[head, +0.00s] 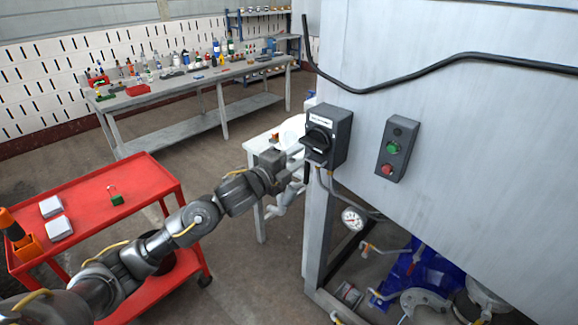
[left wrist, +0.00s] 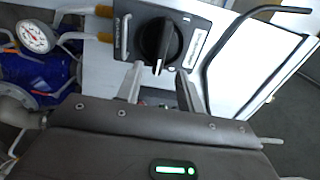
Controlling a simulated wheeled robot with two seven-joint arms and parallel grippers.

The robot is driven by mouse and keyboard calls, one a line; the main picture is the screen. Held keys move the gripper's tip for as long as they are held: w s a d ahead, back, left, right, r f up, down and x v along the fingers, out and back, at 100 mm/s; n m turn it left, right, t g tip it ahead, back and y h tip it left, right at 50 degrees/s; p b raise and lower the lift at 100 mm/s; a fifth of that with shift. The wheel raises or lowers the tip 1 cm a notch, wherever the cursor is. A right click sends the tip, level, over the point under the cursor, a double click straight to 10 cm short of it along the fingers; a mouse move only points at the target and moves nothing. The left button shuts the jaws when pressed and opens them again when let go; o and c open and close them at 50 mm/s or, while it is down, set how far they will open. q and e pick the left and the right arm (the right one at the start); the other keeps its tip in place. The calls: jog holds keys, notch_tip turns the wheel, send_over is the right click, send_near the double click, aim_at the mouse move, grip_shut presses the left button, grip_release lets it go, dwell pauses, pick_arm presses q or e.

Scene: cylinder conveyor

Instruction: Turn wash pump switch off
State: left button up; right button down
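The wash pump switch is a dark grey box (head: 328,137) with a black rotary knob (head: 317,142) and a white label, fixed to the corner of the large grey cabinet (head: 470,110). In the left wrist view the switch box (left wrist: 205,30) is at the top, and its knob (left wrist: 160,42) has a white line on its handle. My left gripper (head: 298,160) is just left of and below the knob. In the left wrist view the gripper (left wrist: 159,75) has its fingers apart, one on each side of the knob's lower end, with gaps visible. My right gripper is not in view.
A control box with a green button (head: 392,148) and a red button (head: 387,169) is right of the switch. A black cable (head: 430,70) crosses the cabinet. A pressure gauge (head: 352,218) hangs below. A red cart (head: 100,215) stands at left, a workbench (head: 190,82) behind.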

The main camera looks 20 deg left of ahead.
pick_arm(q)
jog(key=shift+v, duration=1.25)
